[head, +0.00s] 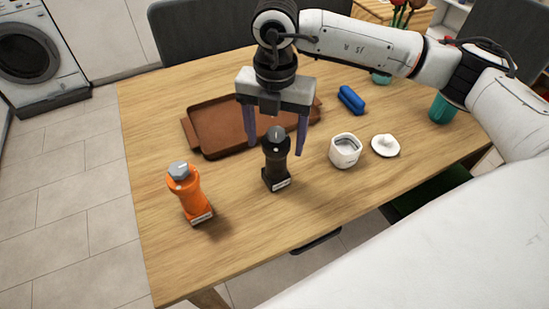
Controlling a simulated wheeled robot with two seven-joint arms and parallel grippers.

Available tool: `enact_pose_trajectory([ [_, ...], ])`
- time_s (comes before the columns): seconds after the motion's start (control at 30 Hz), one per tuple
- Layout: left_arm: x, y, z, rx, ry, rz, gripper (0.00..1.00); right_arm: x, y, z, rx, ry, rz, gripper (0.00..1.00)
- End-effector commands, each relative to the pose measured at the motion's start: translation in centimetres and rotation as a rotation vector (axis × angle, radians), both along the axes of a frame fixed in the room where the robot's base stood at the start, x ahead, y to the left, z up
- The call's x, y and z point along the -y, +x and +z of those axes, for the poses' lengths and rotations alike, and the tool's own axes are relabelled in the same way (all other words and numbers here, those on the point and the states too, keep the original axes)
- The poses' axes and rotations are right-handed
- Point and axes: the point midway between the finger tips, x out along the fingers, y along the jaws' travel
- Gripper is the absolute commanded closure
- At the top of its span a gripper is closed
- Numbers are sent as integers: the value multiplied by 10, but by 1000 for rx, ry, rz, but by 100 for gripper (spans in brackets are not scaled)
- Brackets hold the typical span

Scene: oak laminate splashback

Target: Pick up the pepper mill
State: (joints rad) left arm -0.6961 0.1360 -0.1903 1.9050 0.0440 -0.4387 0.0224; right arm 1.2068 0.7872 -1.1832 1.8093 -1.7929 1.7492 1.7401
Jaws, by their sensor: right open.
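A dark, mill-shaped object (276,168) with a grey knob and a small label stands upright on the wooden table. A similar orange one (190,194) with a grey cap stands to its left, also labelled. The labels are too small to read; the dark one looks like the pepper mill. My right gripper (276,150) points down, open, with one finger on each side of the dark mill's upper part in the picture. I see no contact, and its exact height is hard to tell. My left gripper is not in view.
A brown tray (213,127) lies behind the dark mill. A white jar (345,151) and a white lid (385,146) are to the right. A blue object (351,99) and a teal cup (441,108) are farther back.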

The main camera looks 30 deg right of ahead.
Motion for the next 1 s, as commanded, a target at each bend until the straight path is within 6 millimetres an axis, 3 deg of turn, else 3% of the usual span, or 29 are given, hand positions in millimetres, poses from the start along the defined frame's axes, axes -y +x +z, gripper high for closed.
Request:
enact_pose_trajectory([
  [0.17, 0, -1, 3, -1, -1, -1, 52, 2, 1, -13, -2, 1, -1, 31],
  [0.43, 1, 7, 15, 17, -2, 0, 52, 5, 3, -51, -3, 1, 1, 31],
  [0.73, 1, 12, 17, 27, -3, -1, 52, 5, 3, -56, 1, 2, 2, 31],
  [1.0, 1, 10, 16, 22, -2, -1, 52, 5, 3, -56, 1, 2, 2, 77],
])
